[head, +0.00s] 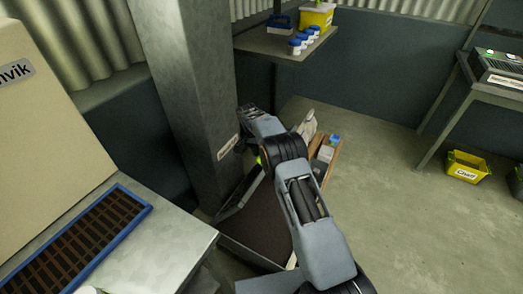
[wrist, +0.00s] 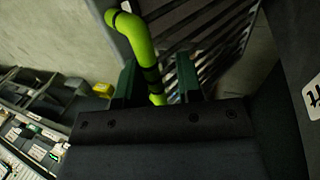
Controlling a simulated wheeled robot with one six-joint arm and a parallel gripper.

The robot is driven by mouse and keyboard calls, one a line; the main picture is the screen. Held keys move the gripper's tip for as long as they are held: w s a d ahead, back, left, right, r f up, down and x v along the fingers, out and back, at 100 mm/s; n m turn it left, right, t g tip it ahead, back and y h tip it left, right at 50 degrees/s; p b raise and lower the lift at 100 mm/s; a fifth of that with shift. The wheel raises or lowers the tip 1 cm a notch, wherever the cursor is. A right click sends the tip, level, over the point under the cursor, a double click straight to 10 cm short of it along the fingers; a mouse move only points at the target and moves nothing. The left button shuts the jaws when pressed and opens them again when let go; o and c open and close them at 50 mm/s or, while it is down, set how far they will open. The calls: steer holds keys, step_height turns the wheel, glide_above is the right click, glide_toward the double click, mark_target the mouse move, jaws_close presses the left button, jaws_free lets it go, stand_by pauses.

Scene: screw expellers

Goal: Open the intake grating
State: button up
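The intake grating (wrist: 205,38) shows as dark parallel bars behind my gripper in the wrist view. In the head view, what looks like the grating (head: 240,196) is a dark tilted panel at the foot of the grey column, over an open box with a brown inside (head: 262,222). A bright green bent handle (wrist: 140,38) with black bands crosses in front of the bars. My gripper (wrist: 156,62) has its fingers apart, with the handle's lower part between them, nearer the left finger. A gap shows on the right.
The grey column (head: 188,90) stands close left of my arm. A shelf (head: 280,43) with blue-capped jars juts out above. A wooden crate (head: 331,164) with small boxes stands just right of my arm. Floor farther right is clear up to a yellow bin (head: 466,166).

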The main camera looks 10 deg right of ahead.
steer(key=shift+o, duration=1.2)
steer(key=shift+a, duration=0.1)
steer(key=shift+r, duration=0.1)
steer(key=p+v, duration=0.9)
steer(key=v, duration=0.4)
steer(key=shift+r+p, duration=0.35)
steer(key=shift+p, duration=0.45)
